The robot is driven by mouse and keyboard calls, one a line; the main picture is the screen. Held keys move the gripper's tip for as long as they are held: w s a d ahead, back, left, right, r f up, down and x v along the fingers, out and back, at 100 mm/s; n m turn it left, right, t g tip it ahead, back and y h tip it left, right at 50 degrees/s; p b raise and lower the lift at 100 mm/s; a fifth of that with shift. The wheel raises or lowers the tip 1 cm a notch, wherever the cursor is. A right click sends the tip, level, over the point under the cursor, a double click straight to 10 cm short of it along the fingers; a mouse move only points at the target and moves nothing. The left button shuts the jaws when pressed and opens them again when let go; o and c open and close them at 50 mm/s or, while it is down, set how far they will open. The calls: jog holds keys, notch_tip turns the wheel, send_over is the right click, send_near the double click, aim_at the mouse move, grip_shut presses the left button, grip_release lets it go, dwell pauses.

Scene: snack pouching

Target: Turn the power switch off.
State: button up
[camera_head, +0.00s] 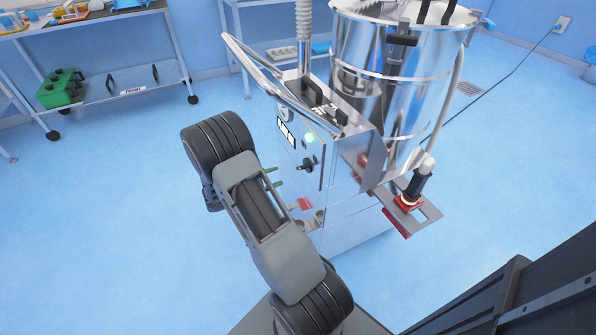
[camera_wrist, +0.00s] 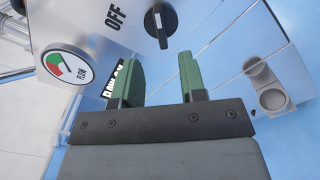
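The power switch (camera_head: 308,164) is a black rotary knob on the front panel of the steel machine. It also shows in the wrist view (camera_wrist: 160,25), with a white mark along its handle and the label OFF (camera_wrist: 115,18) to its left. Which setting it points to I cannot tell for sure. My gripper (camera_head: 274,177) is in front of the panel, left of the knob in the head view. In the wrist view its green fingers (camera_wrist: 157,66) are apart with nothing between them. The knob lies beyond the fingertips, apart from them.
A round FLOW dial (camera_wrist: 68,64) is on the panel. A steel tank (camera_head: 400,70) stands on the machine, with a red-based nozzle (camera_head: 408,202) at its right. A wheeled shelf (camera_head: 125,82) stands behind; the blue floor is clear at left.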

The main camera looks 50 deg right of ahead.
aim_at(299, 169)
jog(key=b+x, duration=0.1)
jog(key=x, duration=0.7)
jog(key=shift+s+d, duration=0.15)
jog(key=shift+d, duration=0.1)
jog(key=shift+c, duration=0.3)
grip_shut()
